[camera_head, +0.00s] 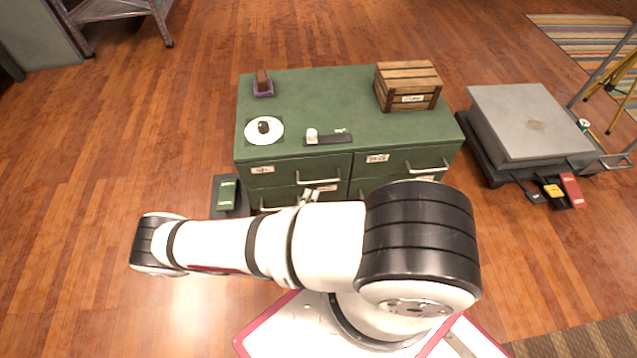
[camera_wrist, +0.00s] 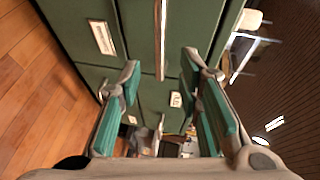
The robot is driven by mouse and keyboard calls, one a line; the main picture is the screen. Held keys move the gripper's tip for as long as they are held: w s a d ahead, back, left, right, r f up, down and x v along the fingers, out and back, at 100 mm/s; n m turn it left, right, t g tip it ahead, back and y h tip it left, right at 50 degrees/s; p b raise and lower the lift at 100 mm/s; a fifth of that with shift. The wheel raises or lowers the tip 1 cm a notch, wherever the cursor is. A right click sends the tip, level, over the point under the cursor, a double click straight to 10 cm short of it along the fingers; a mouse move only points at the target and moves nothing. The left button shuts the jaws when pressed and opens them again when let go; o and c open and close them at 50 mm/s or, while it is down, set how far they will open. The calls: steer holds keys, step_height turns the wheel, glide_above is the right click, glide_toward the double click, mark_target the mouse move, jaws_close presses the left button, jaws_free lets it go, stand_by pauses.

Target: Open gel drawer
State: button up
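A green cabinet (camera_head: 320,110) with two columns of drawers stands ahead of me. Its drawer fronts carry white labels and metal bar handles; the upper left handle (camera_head: 318,181) and upper right handle (camera_head: 427,168) show. The label text is too small to read, so I cannot tell which drawer is the gel drawer. My gripper (camera_wrist: 160,70) is open, its teal-padded fingers apart in front of the drawer fronts. A bar handle (camera_wrist: 162,38) appears between and beyond the fingertips; I see no contact. A label (camera_wrist: 102,38) lies left of that handle. My arm hides much of the lower drawers.
On the cabinet top are a wooden crate (camera_head: 408,85), a white plate (camera_head: 264,130), a purple-based item (camera_head: 263,84) and a black strip (camera_head: 328,139). A grey platform (camera_head: 524,123) stands at the right. Wooden floor is open at the left.

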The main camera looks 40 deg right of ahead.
mark_target(318, 183)
steer(key=b+x, duration=0.2)
steer(key=x, duration=0.7)
steer(key=shift+w+d, duration=0.15)
steer(key=shift+d, duration=0.15)
jaws_close()
